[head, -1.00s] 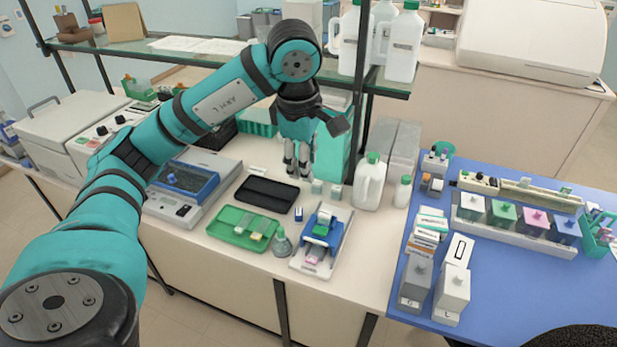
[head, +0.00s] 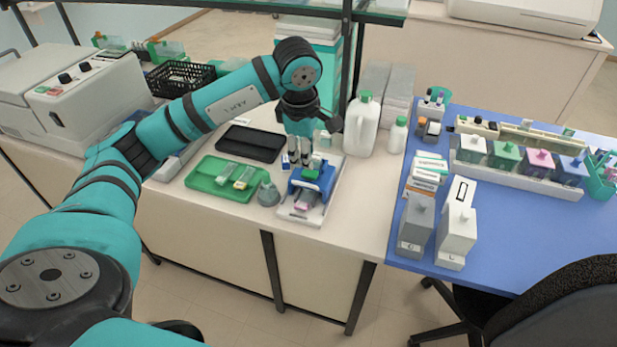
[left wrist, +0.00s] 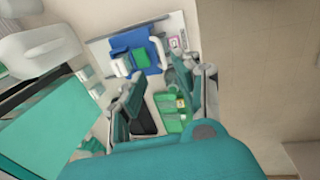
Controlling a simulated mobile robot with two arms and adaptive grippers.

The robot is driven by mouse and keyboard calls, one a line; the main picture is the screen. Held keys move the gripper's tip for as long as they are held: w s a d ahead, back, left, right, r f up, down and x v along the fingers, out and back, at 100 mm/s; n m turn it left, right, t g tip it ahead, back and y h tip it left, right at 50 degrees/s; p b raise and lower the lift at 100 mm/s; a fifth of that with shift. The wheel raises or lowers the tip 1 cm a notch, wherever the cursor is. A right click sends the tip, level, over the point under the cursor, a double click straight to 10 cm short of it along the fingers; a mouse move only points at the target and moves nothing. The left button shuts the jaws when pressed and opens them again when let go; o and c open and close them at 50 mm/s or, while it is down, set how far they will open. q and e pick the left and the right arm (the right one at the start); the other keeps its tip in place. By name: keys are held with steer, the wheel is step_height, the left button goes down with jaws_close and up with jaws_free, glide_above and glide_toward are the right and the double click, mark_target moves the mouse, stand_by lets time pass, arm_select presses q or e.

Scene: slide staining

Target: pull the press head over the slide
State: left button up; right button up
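The press is a small device on a pale base plate (head: 290,213). Its blue press head (head: 325,180) has a green block (head: 311,174) on it. A slide with a pink patch (head: 301,206) lies at the near end of the base, in front of the blue head. My left gripper (head: 299,162) is above and just behind the press head, pointing down. In the left wrist view, its fingers (left wrist: 158,82) stand apart with nothing between them. The blue head (left wrist: 121,47) and a white bar (left wrist: 155,52) lie beyond them. Contact is not clear. My right gripper is out of view.
A black tray (head: 236,146) lies behind. A white jug (head: 361,128) stands at the back right. The table's front edge is close in front.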

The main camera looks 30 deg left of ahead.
mark_target(309, 186)
arm_select(q)
steer(key=f, duration=0.3)
steer(key=w+f+p, duration=0.1)
steer(key=f, duration=0.3)
steer(key=w+f+p, duration=0.1)
steer(key=f, duration=0.2)
steer(key=shift+a+f, duration=0.25)
steer(key=shift+f, duration=0.05)
jaws_close()
